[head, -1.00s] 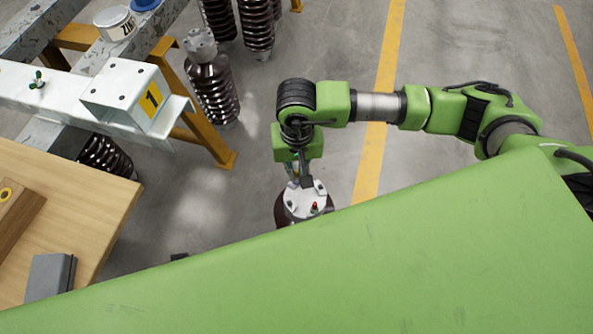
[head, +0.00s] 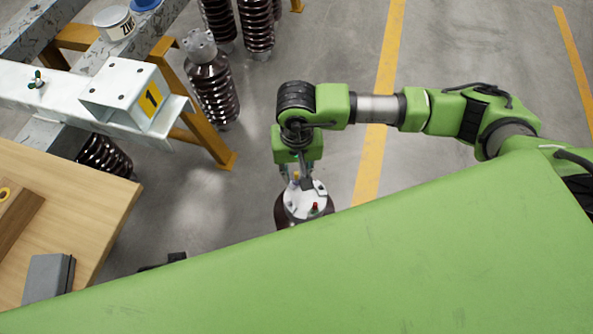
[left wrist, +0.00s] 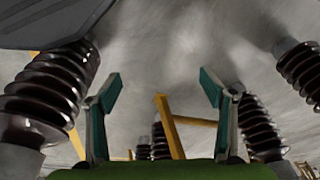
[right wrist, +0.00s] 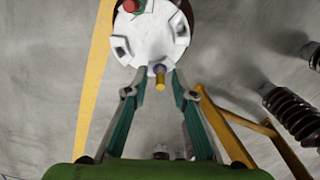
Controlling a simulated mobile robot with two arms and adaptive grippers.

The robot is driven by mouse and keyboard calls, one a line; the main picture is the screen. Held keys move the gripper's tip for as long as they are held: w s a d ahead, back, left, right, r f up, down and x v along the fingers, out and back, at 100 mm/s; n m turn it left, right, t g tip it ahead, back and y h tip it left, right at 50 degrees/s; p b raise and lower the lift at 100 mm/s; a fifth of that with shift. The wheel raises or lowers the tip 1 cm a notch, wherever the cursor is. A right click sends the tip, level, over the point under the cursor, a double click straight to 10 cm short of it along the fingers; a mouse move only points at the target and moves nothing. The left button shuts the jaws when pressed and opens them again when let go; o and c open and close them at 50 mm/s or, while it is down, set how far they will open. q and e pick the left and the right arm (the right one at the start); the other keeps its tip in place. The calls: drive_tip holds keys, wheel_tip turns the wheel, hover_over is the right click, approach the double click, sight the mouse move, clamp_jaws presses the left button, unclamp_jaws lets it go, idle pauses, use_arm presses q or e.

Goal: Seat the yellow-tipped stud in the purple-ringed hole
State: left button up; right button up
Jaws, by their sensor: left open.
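The yellow-tipped stud (right wrist: 160,82) stands at the purple ring (right wrist: 158,69) on the near edge of a white flange (right wrist: 150,42). How deep it sits in the hole I cannot tell. In the head view the yellow tip (head: 296,174) shows small above the flange (head: 299,201). My right gripper (right wrist: 160,74) has its fingertips apart, one on each side of the stud, with gaps visible. It also shows above the flange in the head view (head: 296,172). My left gripper (left wrist: 160,85) is open and empty in the left wrist view.
A red-tipped stud (right wrist: 133,6) stands on the flange's far side. Brown ribbed insulators (head: 213,92) stand on the floor at upper left. A white beam marked 1 (head: 128,92) and a wooden table (head: 110,205) are at left. My green body covers the lower right.

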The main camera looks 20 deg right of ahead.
sight(296, 173)
use_arm(q)
drive_tip(key=shift+s+f, duration=0.1)
drive_tip(key=shift+s, duration=0.1)
use_arm(e)
drive_tip(key=shift+r, duration=0.1)
use_arm(q)
drive_tip(key=f, duration=0.2)
drive_tip(key=s+f+p, duration=0.1)
drive_tip(key=f, duration=0.2)
drive_tip(key=shift+s+a+f+p, duration=0.1)
drive_tip(key=shift+f+p, duration=0.2)
use_arm(e)
wheel_tip(296, 173, up, 12)
